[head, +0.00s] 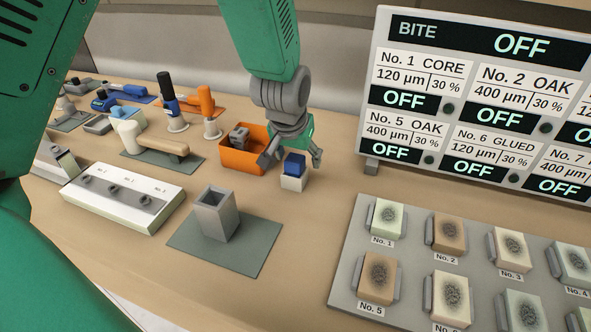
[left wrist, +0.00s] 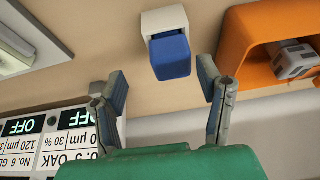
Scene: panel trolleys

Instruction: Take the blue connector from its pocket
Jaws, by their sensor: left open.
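The blue connector (head: 294,166) sits upright in its small white pocket block (head: 293,183) on the table, right of the orange bin. In the left wrist view the connector (left wrist: 170,57) sticks out of the white pocket (left wrist: 164,20). My left gripper (head: 291,162) is open above and just behind the connector in the head view. In the left wrist view the gripper (left wrist: 163,84) has its two fingers apart and empty, with the connector beyond the tips, nearer the right finger. Contact is not visible. My right gripper is not in view.
An orange bin (head: 247,158) with a grey part stands close left of the pocket. A grey holder (head: 215,214) stands on a green mat (head: 258,243) in front. A sign board (head: 470,95) and a grey panel of labelled blocks (head: 355,275) are to the right. Several tools stand left.

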